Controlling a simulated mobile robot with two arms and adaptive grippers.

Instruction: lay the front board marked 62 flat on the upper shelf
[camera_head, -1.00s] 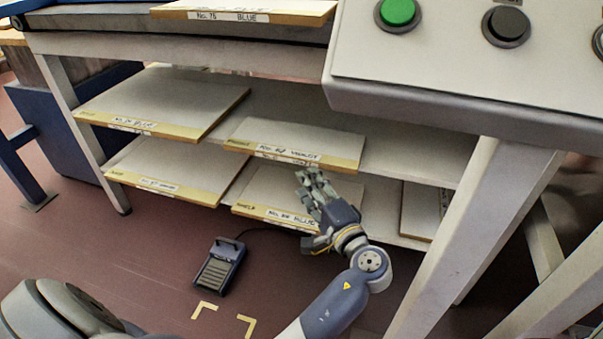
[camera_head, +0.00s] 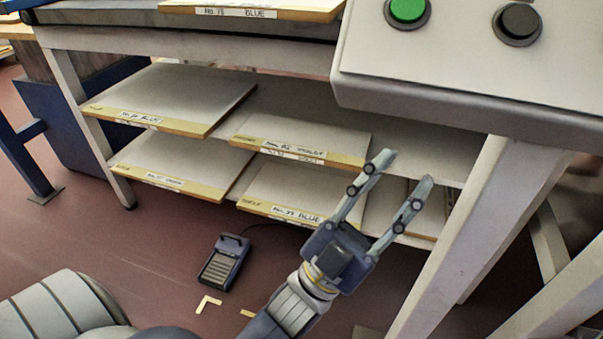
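My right gripper is not in view.
Another board (camera_head: 175,95) lies on the upper shelf at left. Two boards (camera_head: 165,160) (camera_head: 290,190) lie on the lower shelf. A control panel (camera_head: 450,65) with green and black buttons overhangs at right. A pedal (camera_head: 224,262) sits on the floor. A board marked BLUE is on the tabletop.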

